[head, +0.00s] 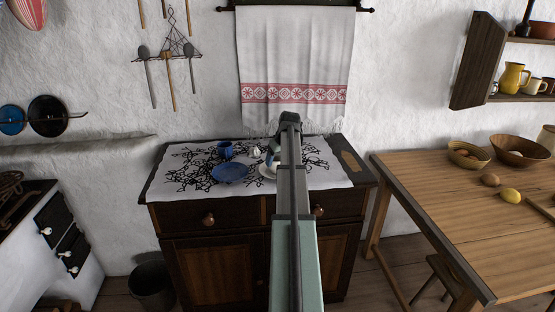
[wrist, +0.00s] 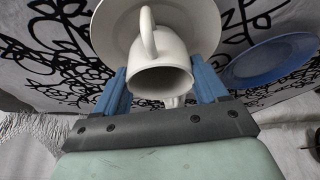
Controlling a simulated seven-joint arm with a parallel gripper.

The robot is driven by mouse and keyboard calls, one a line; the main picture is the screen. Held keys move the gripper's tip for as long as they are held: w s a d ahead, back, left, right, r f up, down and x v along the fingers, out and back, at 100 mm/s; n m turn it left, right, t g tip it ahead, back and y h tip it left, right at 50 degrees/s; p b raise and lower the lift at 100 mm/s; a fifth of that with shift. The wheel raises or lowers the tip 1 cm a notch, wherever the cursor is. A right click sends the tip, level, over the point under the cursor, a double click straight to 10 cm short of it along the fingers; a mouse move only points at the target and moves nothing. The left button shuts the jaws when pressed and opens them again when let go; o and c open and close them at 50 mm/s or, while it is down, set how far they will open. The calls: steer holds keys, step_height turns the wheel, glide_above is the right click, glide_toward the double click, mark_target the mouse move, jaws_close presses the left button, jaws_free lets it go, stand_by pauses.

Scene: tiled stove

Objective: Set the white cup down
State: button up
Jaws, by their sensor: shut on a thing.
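The white cup (wrist: 158,62) is between the two blue fingers of my gripper (wrist: 161,80) in the wrist view, and the fingers are shut on it. Its handle points toward the top of that view. A white saucer (wrist: 207,24) lies right behind the cup; I cannot tell whether the two touch. In the head view, my gripper (head: 274,155) is low over the cabinet top and mostly hidden by my arm. The saucer (head: 264,171) shows there beside my arm, and the cup is hard to make out.
A blue plate (head: 230,172) lies left of the saucer, and a blue mug (head: 225,150) stands behind it. A small white item (head: 256,153) stands nearby. A patterned cloth (head: 180,178) covers the cabinet top. A wooden table (head: 440,190) with bowls is on the right.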

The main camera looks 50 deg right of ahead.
steer(key=o, duration=1.1)
steer(key=v, duration=1.2)
steer(key=shift+r, duration=0.1)
